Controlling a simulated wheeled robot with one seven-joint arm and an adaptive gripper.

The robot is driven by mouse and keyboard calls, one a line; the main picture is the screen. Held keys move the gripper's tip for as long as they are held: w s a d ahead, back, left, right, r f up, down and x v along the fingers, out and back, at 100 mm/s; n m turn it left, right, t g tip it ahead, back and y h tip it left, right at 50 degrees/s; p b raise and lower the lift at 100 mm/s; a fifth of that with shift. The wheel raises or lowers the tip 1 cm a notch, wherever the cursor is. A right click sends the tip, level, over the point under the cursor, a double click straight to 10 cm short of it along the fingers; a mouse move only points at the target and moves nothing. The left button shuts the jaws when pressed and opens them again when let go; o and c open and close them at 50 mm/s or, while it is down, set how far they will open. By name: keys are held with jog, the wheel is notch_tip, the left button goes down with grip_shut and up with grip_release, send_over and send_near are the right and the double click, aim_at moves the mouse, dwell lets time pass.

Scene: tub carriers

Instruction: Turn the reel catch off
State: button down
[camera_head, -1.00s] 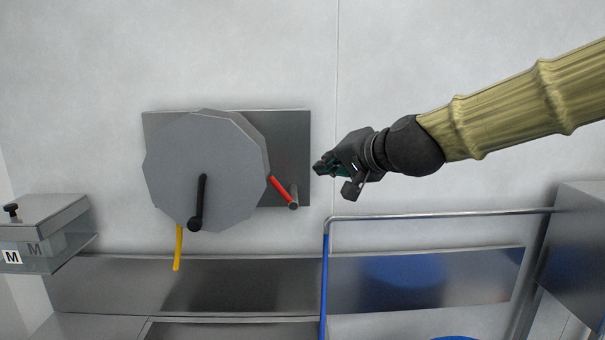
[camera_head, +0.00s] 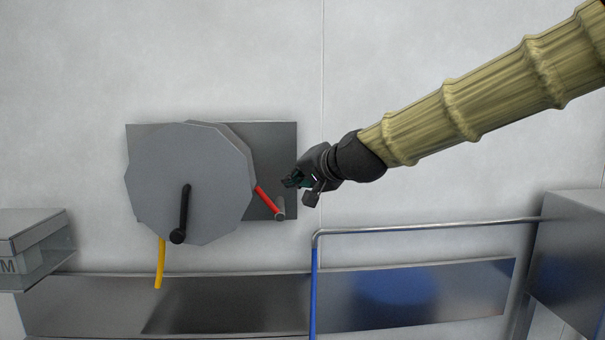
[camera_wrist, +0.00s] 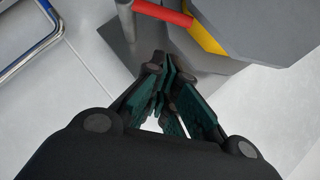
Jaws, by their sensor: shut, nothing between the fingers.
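The reel (camera_head: 185,180) is a grey many-sided drum with a black crank handle (camera_head: 184,212), in front of a dark metal back plate (camera_head: 275,150) on the wall. The reel catch is a red lever (camera_head: 268,201) on a grey post (camera_head: 280,208) at the reel's lower right, slanting up-left to the drum edge. The lever (camera_wrist: 162,12) also shows at the top of the wrist view. My gripper (camera_head: 288,182) is shut and empty, just above and right of the post, apart from the lever. Its fingertips (camera_wrist: 166,68) point toward the plate in the wrist view.
A yellow strip (camera_head: 160,264) hangs below the reel. A rail with a blue upright (camera_head: 314,290) stands below my gripper. A metal shelf (camera_head: 225,303) runs under the reel, and grey boxes stand at far left (camera_head: 30,240) and right (camera_head: 575,250). The upper wall is clear.

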jog(key=shift+w+a+f+p, duration=0.4)
jog(key=shift+a+f, duration=0.1)
jog(key=shift+a, duration=0.15)
jog(key=shift+w+a+f+p, duration=0.35)
jog(key=shift+a+f, duration=0.1)
jog(key=shift+a, duration=0.25)
jog(key=shift+w+a+f+p, duration=0.4)
jog(key=shift+a+f, duration=0.1)
jog(key=shift+a, duration=0.15)
